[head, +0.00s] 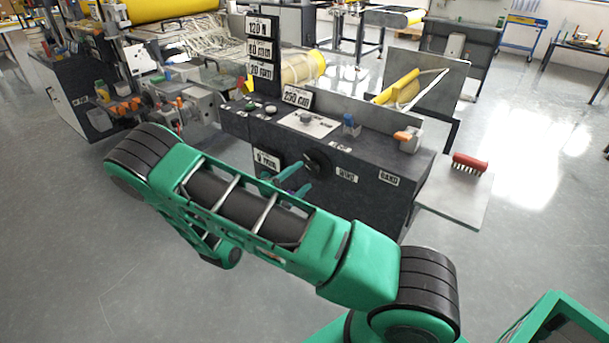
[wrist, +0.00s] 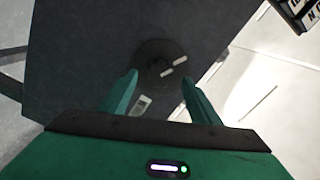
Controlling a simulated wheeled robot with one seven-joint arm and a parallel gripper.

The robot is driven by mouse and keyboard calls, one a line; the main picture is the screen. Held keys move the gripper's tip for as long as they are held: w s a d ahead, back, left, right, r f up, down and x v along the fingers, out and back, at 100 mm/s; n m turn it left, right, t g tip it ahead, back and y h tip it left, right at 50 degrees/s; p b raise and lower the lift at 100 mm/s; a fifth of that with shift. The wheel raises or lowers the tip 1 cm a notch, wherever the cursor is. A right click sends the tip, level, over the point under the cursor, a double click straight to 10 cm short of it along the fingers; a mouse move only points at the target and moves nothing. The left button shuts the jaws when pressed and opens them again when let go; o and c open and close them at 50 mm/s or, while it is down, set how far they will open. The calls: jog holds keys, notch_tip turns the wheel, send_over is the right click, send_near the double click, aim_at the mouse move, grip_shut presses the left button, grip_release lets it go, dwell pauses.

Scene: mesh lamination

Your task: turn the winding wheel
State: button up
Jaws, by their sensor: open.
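The winding wheel (head: 318,162) is a round black wheel on the front face of the dark machine cabinet, left of the label WIND (head: 347,175). In the wrist view the wheel (wrist: 155,52) is a dark disc with two pale marks, ahead of and between my fingertips. My gripper (head: 302,181) is open, with its green fingers pointing at the cabinet front, close to the wheel. In the wrist view my gripper (wrist: 159,78) has nothing between its fingers that I can see gripped. I cannot tell whether the fingers touch the wheel.
The cabinet top holds a 250 cm sign (head: 297,96), a blue item (head: 350,126) and an orange-topped block (head: 406,138). A side shelf (head: 455,200) carries a red brush (head: 469,163). A label BAND (head: 389,178) is right of WIND. The floor in front is clear.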

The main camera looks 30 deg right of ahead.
jog(key=v, duration=0.6)
dwell(0.4)
jog(key=s+d+r+n+g+y, duration=0.35)
jog(key=s+d+g, duration=0.2)
jog(key=s, duration=0.25)
jog(key=s+d+r+n+g+y, duration=0.2)
jog(key=s+d+r+g+y, duration=0.25)
jog(key=s+d, duration=0.2)
jog(key=s+a+r+n+t+y, duration=0.2)
jog(key=s+a+r+n+y, duration=0.1)
jog(key=s+n, duration=0.4)
jog(key=s+a+r+n+t+y, duration=0.1)
jog(key=s+a+r+n+y, duration=0.3)
jog(key=s, duration=0.7)
notch_tip(320, 180, up, 4)
jog(key=n+y, duration=0.2)
jog(key=n, duration=0.2)
jog(key=shift+s+t, duration=0.15)
jog(key=shift+t, duration=0.25)
jog(key=shift+f, duration=0.15)
